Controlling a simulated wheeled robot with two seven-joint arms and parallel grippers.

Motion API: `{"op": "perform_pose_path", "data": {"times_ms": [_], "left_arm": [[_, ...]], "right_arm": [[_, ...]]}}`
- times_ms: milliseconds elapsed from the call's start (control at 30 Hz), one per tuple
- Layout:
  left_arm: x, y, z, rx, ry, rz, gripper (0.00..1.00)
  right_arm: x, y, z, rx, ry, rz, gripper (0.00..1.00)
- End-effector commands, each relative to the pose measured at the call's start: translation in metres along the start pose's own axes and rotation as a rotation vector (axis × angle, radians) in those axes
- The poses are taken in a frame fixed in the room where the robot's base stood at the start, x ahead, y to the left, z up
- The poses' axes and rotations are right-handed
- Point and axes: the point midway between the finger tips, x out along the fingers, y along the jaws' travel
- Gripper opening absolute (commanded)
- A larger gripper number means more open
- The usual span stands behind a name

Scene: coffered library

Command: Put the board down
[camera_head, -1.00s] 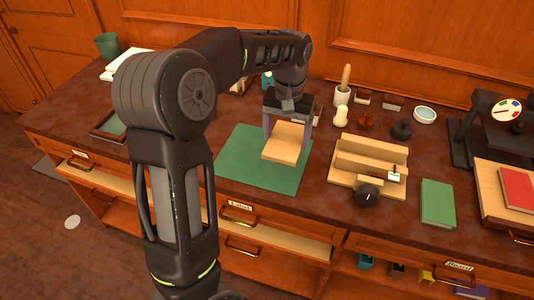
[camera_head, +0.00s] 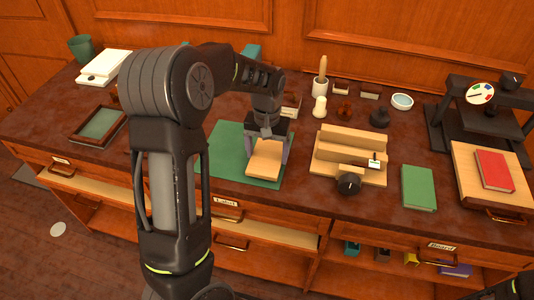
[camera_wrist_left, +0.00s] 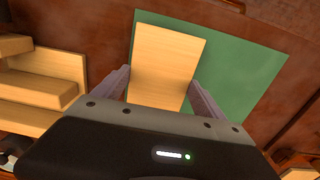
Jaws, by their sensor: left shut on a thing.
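The board, a small pale wooden slab (camera_head: 264,160), is between the fingers of my left gripper (camera_head: 267,148), over the right part of the green mat (camera_head: 226,150). In the left wrist view the board (camera_wrist_left: 168,62) fills the gap between the two fingers (camera_wrist_left: 158,92), with the green mat (camera_wrist_left: 240,65) behind it. My left gripper is shut on the board. Whether the board touches the mat cannot be told. My right gripper is out of view; only a dark piece of my right arm shows at the lower right corner.
A wooden stepped holder (camera_head: 350,156) with a dark knob stands right of the mat. A green book (camera_head: 419,188) lies farther right, and a red book (camera_head: 494,170) on a wooden base. A framed tray (camera_head: 99,125) lies left. Drawers below stand partly open.

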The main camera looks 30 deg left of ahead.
Motion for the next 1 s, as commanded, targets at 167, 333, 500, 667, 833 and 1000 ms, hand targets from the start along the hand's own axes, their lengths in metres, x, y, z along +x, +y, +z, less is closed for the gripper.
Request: {"op": "perform_pose_path", "data": {"times_ms": [167, 333, 500, 667, 833, 1000], "left_arm": [[0.0108, -0.0002, 0.0003, 0.000, 0.000, 0.000, 0.37], [0.0106, -0.0002, 0.0001, 0.000, 0.001, 0.000, 0.37], [0.0141, -0.0002, 0.0002, 0.000, 0.000, 0.000, 0.83], [0.0136, -0.0002, 0.0002, 0.000, 0.000, 0.000, 0.96], [0.0135, -0.0002, 0.0002, 0.000, 0.000, 0.000, 1.00], [0.0113, -0.0002, 0.0001, 0.000, 0.001, 0.000, 1.00]], "right_arm": [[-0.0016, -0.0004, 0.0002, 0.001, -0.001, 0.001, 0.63], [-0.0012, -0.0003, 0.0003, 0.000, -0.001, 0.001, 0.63], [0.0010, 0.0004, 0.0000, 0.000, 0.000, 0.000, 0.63], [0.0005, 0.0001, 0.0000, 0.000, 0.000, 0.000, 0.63], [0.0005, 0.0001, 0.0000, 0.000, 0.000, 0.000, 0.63], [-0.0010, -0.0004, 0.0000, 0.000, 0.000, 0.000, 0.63]]}}
